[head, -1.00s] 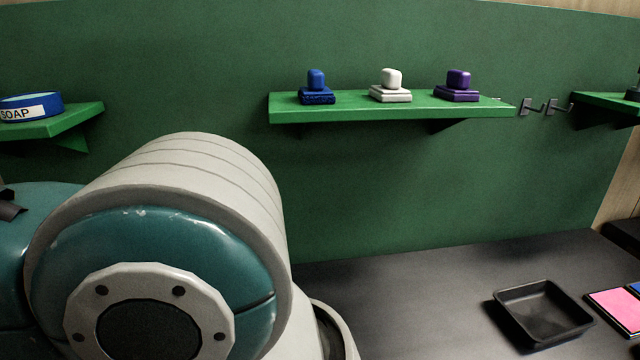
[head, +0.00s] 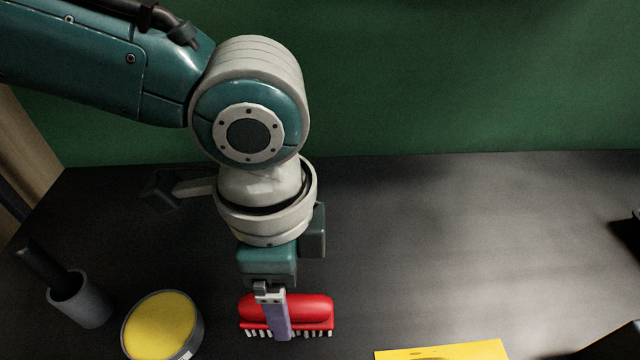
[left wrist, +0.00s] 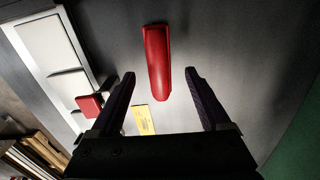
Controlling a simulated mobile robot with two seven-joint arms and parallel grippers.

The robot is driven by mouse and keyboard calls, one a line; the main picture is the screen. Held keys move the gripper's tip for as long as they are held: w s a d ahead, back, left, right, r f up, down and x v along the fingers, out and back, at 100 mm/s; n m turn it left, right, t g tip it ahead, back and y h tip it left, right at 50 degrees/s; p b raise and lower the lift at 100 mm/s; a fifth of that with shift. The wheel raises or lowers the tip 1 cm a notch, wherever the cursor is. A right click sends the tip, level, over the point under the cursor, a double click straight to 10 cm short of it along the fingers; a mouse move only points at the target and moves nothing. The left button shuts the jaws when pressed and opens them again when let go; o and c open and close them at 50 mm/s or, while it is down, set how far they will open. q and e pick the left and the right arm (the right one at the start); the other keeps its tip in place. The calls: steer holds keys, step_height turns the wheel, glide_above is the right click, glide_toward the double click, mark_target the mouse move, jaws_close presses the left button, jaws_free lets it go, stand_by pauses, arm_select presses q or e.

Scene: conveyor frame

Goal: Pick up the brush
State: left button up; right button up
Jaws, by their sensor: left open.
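The brush (head: 312,307) has a red back and white bristles and lies on the dark worktop, bristles toward the front. In the left wrist view the red brush (left wrist: 157,60) lies ahead of the fingertips, lined up with the gap between them. My left gripper (head: 277,332) points down over the brush in the head view, and one purple finger covers its middle. In the left wrist view my left gripper (left wrist: 160,75) is open with nothing between its fingers. The second finger is hidden in the head view. My right gripper is not in view.
A round tub with a yellow top (head: 158,322) and a grey cup holding a dark rod (head: 82,304) stand left of the brush. A yellow sheet (head: 445,351) lies at the front. A green wall stands behind.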

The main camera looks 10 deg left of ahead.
arm_select(q)
step_height(320, 180, down, 3)
steer(key=shift+s+a+f+b, duration=0.1)
steer(key=shift+f+b, duration=0.05)
steer(key=shift+b, duration=0.15)
steer(key=shift+c, duration=0.3)
jaws_close()
